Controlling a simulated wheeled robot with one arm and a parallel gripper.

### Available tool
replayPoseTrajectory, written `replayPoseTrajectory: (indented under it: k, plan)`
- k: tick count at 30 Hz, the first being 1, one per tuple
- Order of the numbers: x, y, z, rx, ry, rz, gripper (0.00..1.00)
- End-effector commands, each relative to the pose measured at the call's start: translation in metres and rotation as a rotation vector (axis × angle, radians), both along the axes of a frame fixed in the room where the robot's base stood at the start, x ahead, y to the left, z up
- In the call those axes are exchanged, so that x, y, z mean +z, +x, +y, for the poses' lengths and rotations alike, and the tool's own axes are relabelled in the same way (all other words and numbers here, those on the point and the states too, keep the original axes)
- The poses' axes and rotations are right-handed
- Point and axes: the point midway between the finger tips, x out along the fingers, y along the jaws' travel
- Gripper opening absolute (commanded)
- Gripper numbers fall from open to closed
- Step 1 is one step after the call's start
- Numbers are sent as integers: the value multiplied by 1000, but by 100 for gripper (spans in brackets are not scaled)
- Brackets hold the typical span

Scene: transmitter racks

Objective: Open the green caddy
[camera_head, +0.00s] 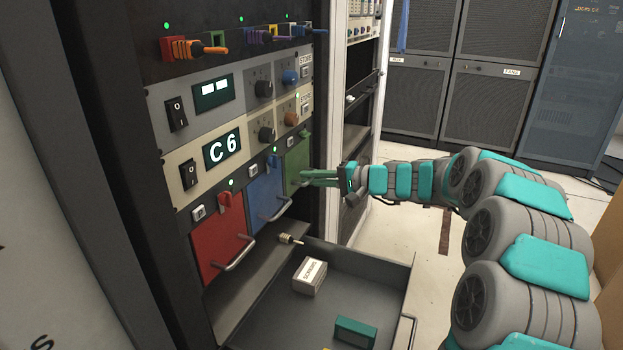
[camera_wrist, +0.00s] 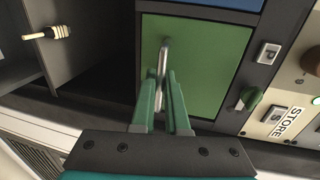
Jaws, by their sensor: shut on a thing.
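The green caddy (camera_head: 296,158) is the rightmost of three coloured caddies in the rack. Its front looks flush with the rack face. In the wrist view the green caddy (camera_wrist: 207,52) fills the upper middle. Its metal handle (camera_wrist: 164,52) runs down between my fingers. My gripper (camera_head: 308,178) is at the lower part of the green caddy, with the fingers shut on the handle. A green knob (camera_wrist: 249,97) sits beside the caddy.
The blue caddy (camera_head: 265,193) and red caddy (camera_head: 218,240) stand to the left, with protruding handles. Below, an open drawer (camera_head: 385,300) holds a white box (camera_head: 309,276) and a green device (camera_head: 355,332). A small plug-like item (camera_head: 290,239) lies on the ledge. Clear floor lies right of the rack.

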Motion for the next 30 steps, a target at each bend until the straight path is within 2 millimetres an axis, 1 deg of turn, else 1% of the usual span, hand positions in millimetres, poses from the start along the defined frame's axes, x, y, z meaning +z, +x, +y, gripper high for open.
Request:
replayPoseTrajectory:
  k: [8,11,14,18,21,24,27,30]
  plan:
    - [-1,0,0,0,-1,0,0]
    - [-2,-2,-8,-2,0,0,0]
    - [-2,-8,-28,-5,0,-2,0]
    - [-3,-22,-68,-7,2,-2,0]
    - [-3,-32,-95,-5,2,-2,0]
    - [-2,-40,-117,-6,1,-1,0]
    - [-1,-46,-131,-5,1,-1,0]
    - [-1,-49,-137,-2,0,0,0]
